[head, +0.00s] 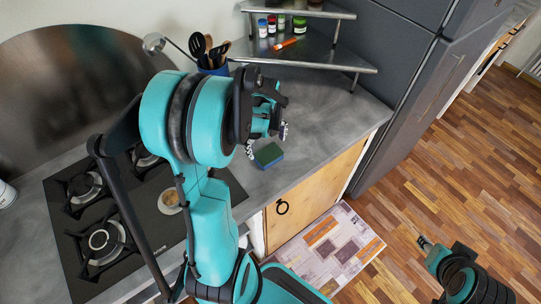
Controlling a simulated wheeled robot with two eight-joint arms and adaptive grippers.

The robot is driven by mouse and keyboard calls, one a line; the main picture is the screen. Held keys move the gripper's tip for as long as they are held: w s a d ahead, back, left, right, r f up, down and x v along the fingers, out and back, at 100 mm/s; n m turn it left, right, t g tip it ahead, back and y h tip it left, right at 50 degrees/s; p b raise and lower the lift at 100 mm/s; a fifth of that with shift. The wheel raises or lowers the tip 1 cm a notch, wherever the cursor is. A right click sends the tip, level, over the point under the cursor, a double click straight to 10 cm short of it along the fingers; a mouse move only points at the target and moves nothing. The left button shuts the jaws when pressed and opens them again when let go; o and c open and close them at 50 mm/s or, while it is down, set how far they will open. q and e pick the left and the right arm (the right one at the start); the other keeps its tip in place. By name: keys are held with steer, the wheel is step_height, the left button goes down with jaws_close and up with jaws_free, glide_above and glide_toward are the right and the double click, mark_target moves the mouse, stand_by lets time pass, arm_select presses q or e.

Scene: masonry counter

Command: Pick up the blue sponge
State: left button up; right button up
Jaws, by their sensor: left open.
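The blue sponge (272,159), with a dark green face, lies on the grey counter near its front edge, right of the stove. My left gripper (267,141) is open, with its fingertips close above and behind the sponge in the picture. I cannot tell whether a fingertip touches it. The sponge is mostly visible, and my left arm covers part of the counter to its left. My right gripper (426,244) is low at the right, over the wooden floor and far from the sponge. Its jaws are too small to read.
A gas stove (150,225) with a small cup (170,201) is at left. Behind stand a utensil holder (213,69) and a metal corner shelf (300,57) with jars and an orange item. A dark fridge (400,110) borders the right. Counter right of the sponge is clear.

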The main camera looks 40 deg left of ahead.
mark_target(269, 154)
arm_select(q)
steer(key=f, duration=0.2)
steer(key=f+b, duration=0.1)
steer(key=shift+w+d+f, duration=0.1)
steer(key=shift+w+d, duration=0.15)
steer(key=shift+f, duration=0.5)
steer(key=shift+s, duration=0.1)
steer(key=c, duration=0.7)
steer(key=shift+r, duration=0.1)
